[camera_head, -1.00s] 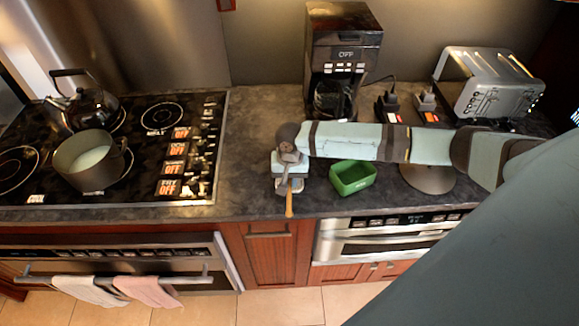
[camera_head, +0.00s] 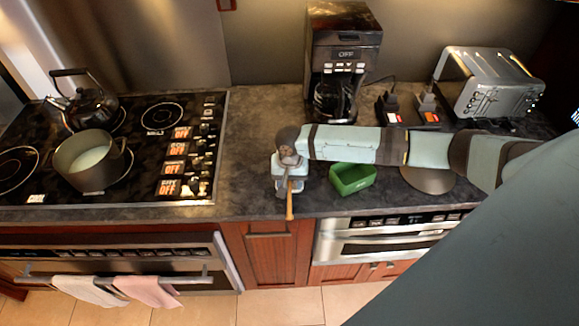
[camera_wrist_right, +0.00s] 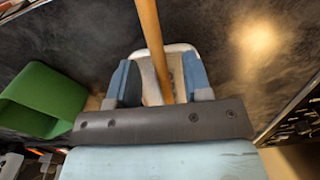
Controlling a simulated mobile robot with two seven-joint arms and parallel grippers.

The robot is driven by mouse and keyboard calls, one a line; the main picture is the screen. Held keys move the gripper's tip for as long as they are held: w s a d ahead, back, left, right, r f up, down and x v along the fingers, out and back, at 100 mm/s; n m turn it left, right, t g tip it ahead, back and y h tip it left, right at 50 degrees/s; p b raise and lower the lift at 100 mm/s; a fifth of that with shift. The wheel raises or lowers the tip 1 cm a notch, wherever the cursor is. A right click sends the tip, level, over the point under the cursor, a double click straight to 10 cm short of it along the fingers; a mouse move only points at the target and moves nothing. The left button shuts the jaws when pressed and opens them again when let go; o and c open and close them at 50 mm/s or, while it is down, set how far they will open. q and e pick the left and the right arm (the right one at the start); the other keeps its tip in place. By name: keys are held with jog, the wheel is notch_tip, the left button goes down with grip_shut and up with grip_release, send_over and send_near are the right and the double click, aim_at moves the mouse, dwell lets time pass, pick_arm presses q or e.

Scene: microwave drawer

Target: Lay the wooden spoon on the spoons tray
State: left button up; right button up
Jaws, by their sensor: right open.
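The wooden spoon's handle (camera_wrist_right: 150,30) runs between the two blue fingers of my right gripper (camera_wrist_right: 161,62) in the right wrist view. The fingers stand apart, with gaps on both sides of the handle. A pale tray (camera_wrist_right: 183,48), which looks like the spoons tray, lies below the fingers, and the handle crosses over it. The spoon's lower end is hidden by the gripper. In the head view my right gripper (camera_head: 288,184) is near the counter's front edge, and the spoon handle (camera_head: 290,206) sticks out toward that edge. I cannot tell whether the spoon touches the tray.
A green container (camera_head: 352,179) stands just right of the gripper; it also shows in the wrist view (camera_wrist_right: 45,95). The stove (camera_head: 150,150) with a pot (camera_head: 90,165) and kettle (camera_head: 90,105) is left. A coffee maker (camera_head: 343,55) and toaster (camera_head: 492,82) stand behind. Counter left of the gripper is clear.

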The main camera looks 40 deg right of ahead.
jog(key=o, duration=0.5)
jog(key=shift+o, duration=0.2)
jog(key=shift+r, duration=0.15)
notch_tip(320, 180, up, 14)
jog(key=b, duration=0.2)
jog(key=s+a+f+n+t+y, duration=0.2)
jog(key=s+a+f+n+t, duration=0.1)
jog(key=a+f, duration=0.4)
jog(key=s+a+f+n+t+y, duration=0.2)
jog(key=s+a+f+n+y, duration=0.1)
jog(key=a+f, duration=0.4)
jog(key=s+d+f+n+t+h, duration=0.1)
jog(key=s+f+n+t, duration=0.1)
jog(key=s, duration=0.5)
jog(key=s+d+f+n+t+h, duration=0.1)
jog(key=s+f+n+t, duration=0.1)
jog(key=s, duration=0.5)
jog(key=shift+d+f+t, duration=0.3)
jog(key=shift+f+t, duration=0.4)
jog(key=shift+t, duration=0.5)
